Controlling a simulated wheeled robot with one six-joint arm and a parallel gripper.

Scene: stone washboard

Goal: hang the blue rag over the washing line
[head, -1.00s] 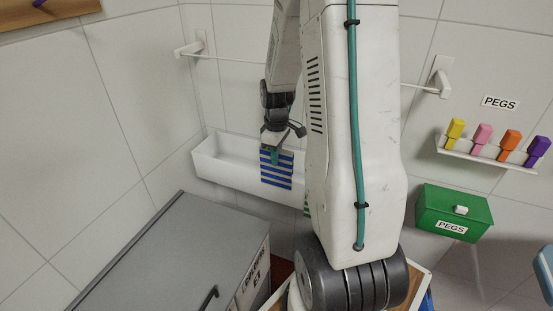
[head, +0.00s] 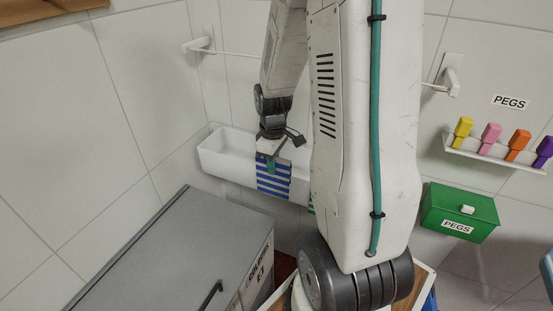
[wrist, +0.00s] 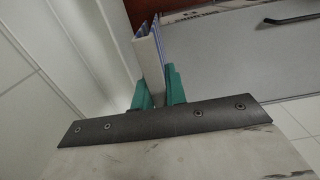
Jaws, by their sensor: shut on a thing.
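The blue-and-white striped rag (head: 273,182) hangs down from my gripper (head: 272,163) in the head view, in front of the white trough. In the wrist view my gripper (wrist: 159,90) has its green fingers closed on the rag (wrist: 149,50), which shows nearly edge-on between them. The washing line (head: 236,54) runs from a white bracket (head: 199,45) on the left wall towards a bracket (head: 447,78) on the right. My arm hides the middle of the line. The rag is below the level of the line and apart from it.
A white trough (head: 222,160) is fixed along the wall. A grey-topped cabinet (head: 172,250) stands at the lower left. At the right are a green PEGS box (head: 445,211) and a shelf (head: 480,155) of coloured pegs. A bit of green-striped cloth is mostly hidden behind my arm.

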